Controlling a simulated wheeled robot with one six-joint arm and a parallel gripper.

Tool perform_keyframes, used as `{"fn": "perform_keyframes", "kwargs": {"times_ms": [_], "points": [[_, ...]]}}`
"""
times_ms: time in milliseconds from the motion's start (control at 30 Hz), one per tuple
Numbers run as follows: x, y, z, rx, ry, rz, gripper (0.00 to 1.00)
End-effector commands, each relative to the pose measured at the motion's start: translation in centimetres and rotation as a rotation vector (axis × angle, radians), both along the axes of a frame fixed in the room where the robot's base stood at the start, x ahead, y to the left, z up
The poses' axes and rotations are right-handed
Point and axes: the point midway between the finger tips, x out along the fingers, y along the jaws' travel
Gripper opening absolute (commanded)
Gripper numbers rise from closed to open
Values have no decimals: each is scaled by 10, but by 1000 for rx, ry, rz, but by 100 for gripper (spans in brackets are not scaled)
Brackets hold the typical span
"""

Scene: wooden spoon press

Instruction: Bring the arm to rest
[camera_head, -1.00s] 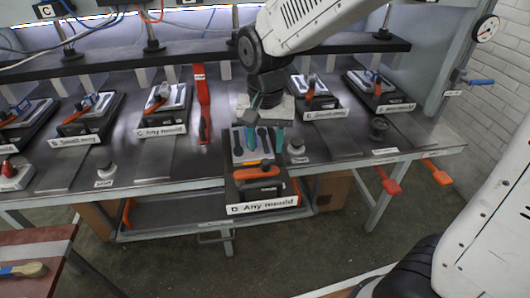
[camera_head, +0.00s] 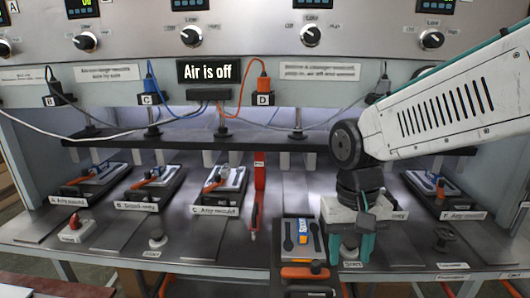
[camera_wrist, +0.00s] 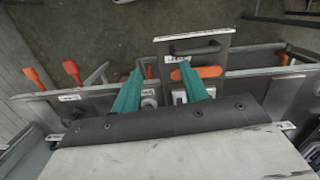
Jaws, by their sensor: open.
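My gripper (camera_head: 350,252) points down over the front edge of the press bench (camera_head: 200,235), its two teal fingers spread apart with nothing between them. The fingers also show apart in the wrist view (camera_wrist: 162,78). The pulled-out mould D (camera_head: 303,272) stands just left of my gripper in the head view, with dark spoon shapes, a blue-and-white piece and an orange handle. Its lower part is cut off by the picture edge. A round button marked Start is partly behind my gripper.
Moulds C (camera_head: 220,188), B (camera_head: 150,188) and A (camera_head: 88,185) sit back at left, and mould F (camera_head: 438,193) at right. A red upright bar (camera_head: 257,200) stands between C and D. The sign (camera_head: 210,72) reads "Air is off". Orange-red paddle handles (camera_wrist: 71,72) jut out in the wrist view.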

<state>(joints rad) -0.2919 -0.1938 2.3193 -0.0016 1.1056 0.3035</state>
Motion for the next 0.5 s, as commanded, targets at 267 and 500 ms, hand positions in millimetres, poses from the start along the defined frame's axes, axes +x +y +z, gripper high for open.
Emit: {"fn": "perform_keyframes", "kwargs": {"times_ms": [267,500], "points": [[-79,-59,27,26,-51,107,44],[-124,-88,37,27,-150,56,44]]}}
